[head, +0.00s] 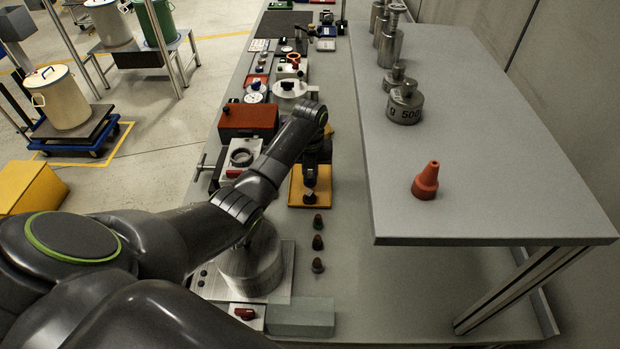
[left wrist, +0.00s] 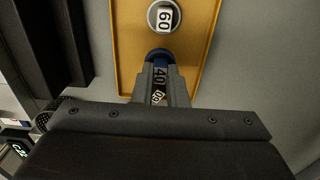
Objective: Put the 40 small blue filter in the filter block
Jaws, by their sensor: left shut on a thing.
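My left gripper (left wrist: 160,85) is shut on a small blue filter marked 40 (left wrist: 160,68), seen in the left wrist view. The filter is at the end of the yellow tray (left wrist: 126,45); I cannot tell whether it touches the tray. A filter with a grey top marked 60 (left wrist: 165,16) stands on the same tray, just beyond. In the head view my left gripper (head: 311,168) points down over the yellow tray (head: 294,192), and the held filter cannot be made out. I cannot tell for sure which fixture is the filter block. My right gripper is not in view.
A red block (head: 247,119) and a pale block with a dark ring (head: 240,157) stand left of the tray. Several small dark plugs (head: 318,242) line the bench in front. A raised grey shelf (head: 480,190) with weights and an orange cone (head: 426,181) bounds the right.

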